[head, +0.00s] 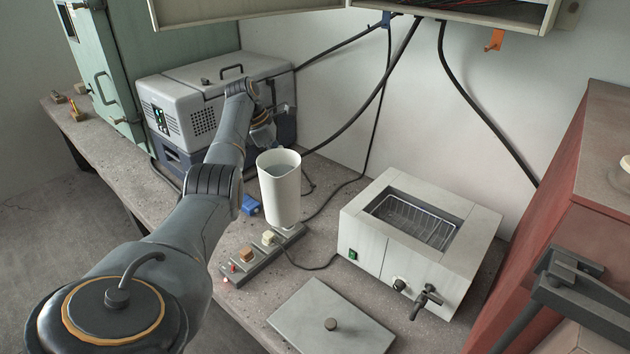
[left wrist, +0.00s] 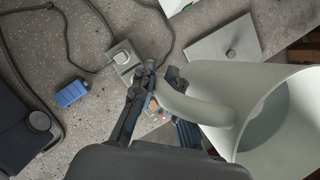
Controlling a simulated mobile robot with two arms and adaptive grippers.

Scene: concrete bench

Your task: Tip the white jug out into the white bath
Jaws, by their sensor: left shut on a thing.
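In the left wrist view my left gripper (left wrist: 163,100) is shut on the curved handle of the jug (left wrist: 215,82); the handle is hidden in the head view. A greyish surface shows inside the jug, perhaps liquid. The white bath (head: 366,251) stands on the bench to the right, its top open with a wire rack inside. My right gripper is not in view.
The bath's grey lid (head: 330,323) lies at the bench front. A power strip (head: 262,258) and a blue block (head: 250,205) are near the jug. A grey cool box (head: 205,95) stands behind, a red cabinet (head: 560,200) at right. Black cables hang over the bench.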

